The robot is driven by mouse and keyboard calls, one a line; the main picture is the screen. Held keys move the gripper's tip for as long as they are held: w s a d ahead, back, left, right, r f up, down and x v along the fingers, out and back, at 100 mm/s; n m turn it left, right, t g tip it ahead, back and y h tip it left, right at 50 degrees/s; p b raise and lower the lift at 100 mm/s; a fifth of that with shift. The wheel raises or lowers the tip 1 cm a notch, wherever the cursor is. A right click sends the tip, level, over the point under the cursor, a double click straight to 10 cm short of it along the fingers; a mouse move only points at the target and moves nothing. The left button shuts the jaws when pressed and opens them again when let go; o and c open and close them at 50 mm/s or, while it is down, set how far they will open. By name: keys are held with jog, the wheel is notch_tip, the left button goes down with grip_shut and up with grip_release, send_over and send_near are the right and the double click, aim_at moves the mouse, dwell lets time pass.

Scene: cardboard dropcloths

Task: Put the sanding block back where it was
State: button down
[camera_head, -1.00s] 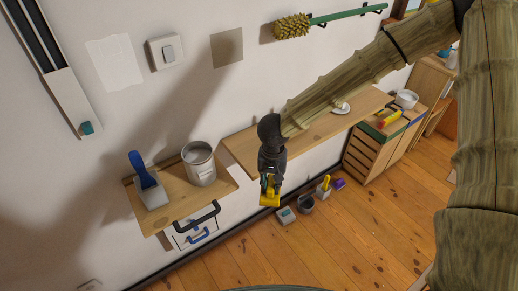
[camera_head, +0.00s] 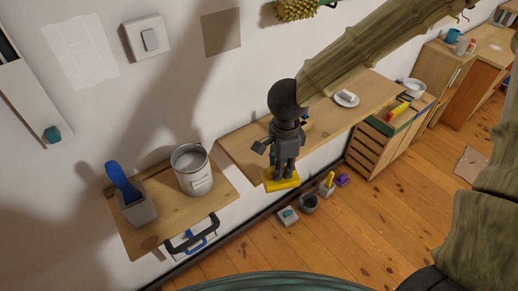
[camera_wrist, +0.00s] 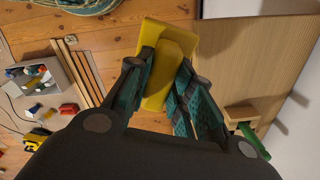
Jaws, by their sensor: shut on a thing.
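The yellow sanding block (camera_head: 283,184) is held in my gripper (camera_head: 284,163), low in front of the long wooden wall shelf (camera_head: 355,98). In the wrist view the yellow block (camera_wrist: 157,92) sits between the teal-padded fingers of my gripper (camera_wrist: 170,68), which are shut on it. Part of the block is hidden by the fingers. I cannot tell from the head view how far the block is from the shelf edge.
A small shelf (camera_head: 137,237) at left holds a metal can (camera_head: 191,172) and a blue-handled tool in a grey holder (camera_head: 134,205). A saucer (camera_head: 345,100) stands on the long shelf. A wooden cabinet (camera_head: 375,146) stands right. A dark bucket (camera_head: 309,203) is among small floor items.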

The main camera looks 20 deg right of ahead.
jog(key=shift+w+a+f+p, duration=0.15)
jog(key=shift+w+f+p, duration=0.55)
jog(key=shift+w, duration=1.9)
jog(key=shift+w+a+f+p, duration=0.1)
jog(key=shift+w+f+p, duration=0.6)
jog(key=shift+w, duration=1.95)
jog(key=shift+w+a+f+p, duration=0.25)
jog(key=shift+w+f, duration=0.8)
jog(key=shift+w, duration=1.55)
jog(key=shift+d+f, duration=0.1)
jog(key=shift+f, duration=0.05)
jog(key=c, duration=1.3)
grip_release()
jog(key=shift+o, duration=0.2)
notch_tip(320, 180, up, 12)
jog(key=shift+b, duration=0.4)
